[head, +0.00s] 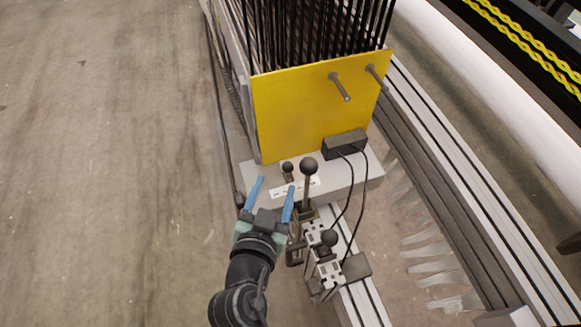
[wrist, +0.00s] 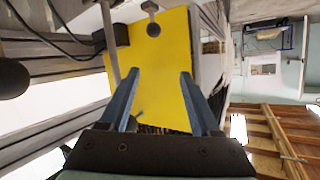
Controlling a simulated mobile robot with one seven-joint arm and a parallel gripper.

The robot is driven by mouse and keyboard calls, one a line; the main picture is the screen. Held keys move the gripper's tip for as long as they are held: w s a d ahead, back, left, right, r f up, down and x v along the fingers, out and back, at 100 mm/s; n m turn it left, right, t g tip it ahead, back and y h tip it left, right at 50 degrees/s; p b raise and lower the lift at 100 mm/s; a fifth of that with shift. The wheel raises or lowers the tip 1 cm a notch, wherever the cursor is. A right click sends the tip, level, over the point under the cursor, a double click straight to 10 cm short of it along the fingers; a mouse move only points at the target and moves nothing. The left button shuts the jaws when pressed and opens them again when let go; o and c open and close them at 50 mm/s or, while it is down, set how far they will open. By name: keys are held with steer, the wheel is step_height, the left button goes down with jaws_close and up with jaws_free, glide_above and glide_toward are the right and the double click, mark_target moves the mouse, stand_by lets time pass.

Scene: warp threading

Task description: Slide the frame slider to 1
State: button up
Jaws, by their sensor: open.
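A grey block (head: 345,178) below the yellow plate carries a white strip with small dark marks (head: 293,189), too small to read. A short black ball knob (head: 288,168) stands on the block behind this strip and appears to be the slider's handle. A black ball knob also shows in front of the yellow plate in the wrist view (wrist: 153,29), probably the same one. My gripper (head: 276,183) is open and empty, its blue fingers pointing toward the block. In the head view the knob is just beyond the fingertips, apparently not between them. The wrist view shows the fingers (wrist: 160,72) apart.
A taller lever with a black ball (head: 309,166) stands close right of my gripper, and another knob (head: 329,238) sits nearer. The yellow plate (head: 300,115) with two rods rises behind. Black cables (head: 359,195) hang from a dark box (head: 345,143). Open floor lies left.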

mark_target(286, 171)
steer(key=w+d+f, duration=0.1)
steer(key=w+f, duration=0.1)
steer(key=w, duration=0.1)
steer(key=w+f+b, duration=0.1)
steer(key=w+f, duration=0.2)
steer(key=w, duration=0.1)
steer(key=w+d+f+b, duration=0.1)
steer(key=w+f, duration=0.2)
steer(key=shift+w+d+f, duration=0.25)
steer(key=shift+w+d, duration=0.05)
steer(key=shift+w, duration=0.05)
jaws_close()
stand_by(1.2)
